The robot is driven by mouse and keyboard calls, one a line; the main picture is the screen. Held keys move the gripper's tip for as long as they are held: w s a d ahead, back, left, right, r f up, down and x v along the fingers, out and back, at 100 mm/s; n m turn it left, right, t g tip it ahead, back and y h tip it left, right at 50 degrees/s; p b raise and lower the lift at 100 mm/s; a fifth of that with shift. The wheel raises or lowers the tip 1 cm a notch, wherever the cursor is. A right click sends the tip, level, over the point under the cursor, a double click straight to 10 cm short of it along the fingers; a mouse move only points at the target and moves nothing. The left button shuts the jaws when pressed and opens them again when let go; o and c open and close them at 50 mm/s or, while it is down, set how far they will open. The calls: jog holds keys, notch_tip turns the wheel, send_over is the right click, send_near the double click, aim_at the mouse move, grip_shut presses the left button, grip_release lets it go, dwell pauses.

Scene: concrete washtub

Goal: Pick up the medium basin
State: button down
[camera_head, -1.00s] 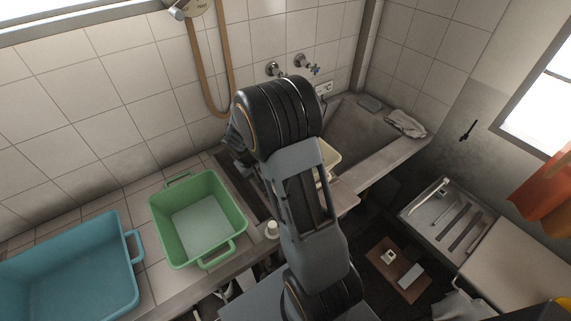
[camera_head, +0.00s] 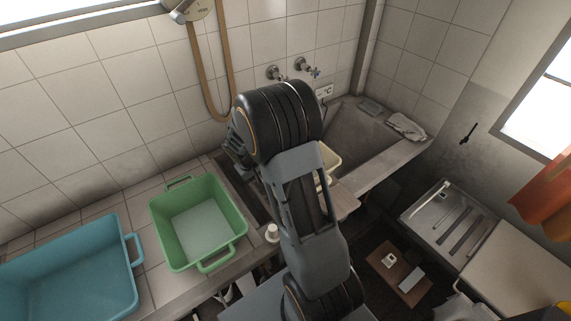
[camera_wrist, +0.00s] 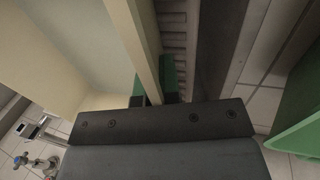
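Three basins are in view, and none is labelled by size. A cream basin (camera_head: 331,156) is mostly hidden behind my arm in the head view; its pale wall (camera_wrist: 138,48) fills the left of the wrist view. A green basin (camera_head: 165,222) stands on the tiled counter, left of my arm. A larger-looking blue basin (camera_head: 68,250) is at the far left. My gripper (camera_wrist: 154,90) has its green-padded fingers on either side of the cream basin's wall, with no clear gap, so it looks shut on it. The fingers are hidden in the head view.
A concrete tub (camera_head: 350,140) lies behind and right of my arm, with a grey cloth (camera_head: 407,126) on its edge. A small white cup-like item (camera_head: 272,231) stands near the green basin. Taps (camera_head: 305,66) and a hose (camera_head: 205,75) are on the wall.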

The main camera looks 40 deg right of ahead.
jog(key=shift+r, duration=0.15)
jog(key=shift+w+r+p, duration=0.1)
jog(key=shift+r+p, duration=0.15)
jog(key=shift+p, duration=0.05)
jog(key=r, duration=0.1)
jog(key=r+p, duration=0.2)
jog(key=shift+s+r, duration=0.25)
jog(key=s+r+p, duration=0.1)
jog(key=s+r, duration=0.1)
jog(key=s+a+r+p, duration=0.1)
jog(key=s+r+p, duration=0.1)
jog(key=r, duration=0.1)
jog(key=s+a+r+p, duration=0.2)
jog(key=s+r+p, duration=0.1)
jog(key=s, duration=0.6)
jog(key=shift+a+r, duration=0.15)
jog(key=shift+r, duration=0.25)
jog(key=shift+s, duration=0.1)
